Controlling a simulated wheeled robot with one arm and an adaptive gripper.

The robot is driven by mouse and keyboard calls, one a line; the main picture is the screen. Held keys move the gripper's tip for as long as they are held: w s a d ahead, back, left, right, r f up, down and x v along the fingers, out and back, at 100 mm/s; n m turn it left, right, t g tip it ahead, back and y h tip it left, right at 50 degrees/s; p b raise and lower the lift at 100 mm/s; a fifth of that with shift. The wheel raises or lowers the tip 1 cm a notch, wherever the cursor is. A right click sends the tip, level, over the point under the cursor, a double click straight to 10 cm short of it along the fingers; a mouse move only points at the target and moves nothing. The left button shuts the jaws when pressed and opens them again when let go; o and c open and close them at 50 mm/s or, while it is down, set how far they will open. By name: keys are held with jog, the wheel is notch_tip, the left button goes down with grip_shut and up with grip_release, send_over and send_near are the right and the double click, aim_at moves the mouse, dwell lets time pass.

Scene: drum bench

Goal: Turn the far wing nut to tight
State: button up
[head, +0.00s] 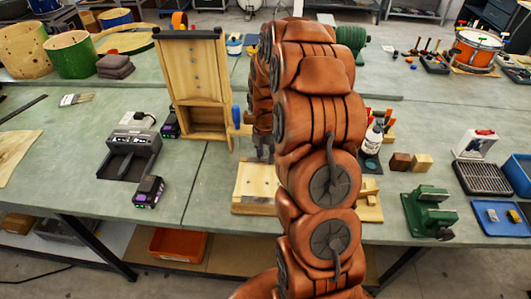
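A light wooden board (257,181) lies on the green bench, partly behind my orange arm. More pale wood (369,204) shows on the right side of the arm; I cannot tell whether it is the same piece. No wing nut can be made out; the far wing nut is hidden or too small to see. My gripper (265,153) shows only as a small grey part beside the arm, just above the back of the board. The arm hides most of it, so its fingers and any contact are unclear.
A tall wooden stand (193,78) rises left of my arm. A charger (127,150) and battery (149,191) sit further left. At right are a bottle (372,137), wooden blocks (421,162), a green vise (430,210) and a blue tray (501,231).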

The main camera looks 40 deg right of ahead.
jog(key=shift+c, duration=0.4)
grip_shut()
jog(key=shift+f+b, duration=0.15)
jog(key=shift+b, duration=0.3)
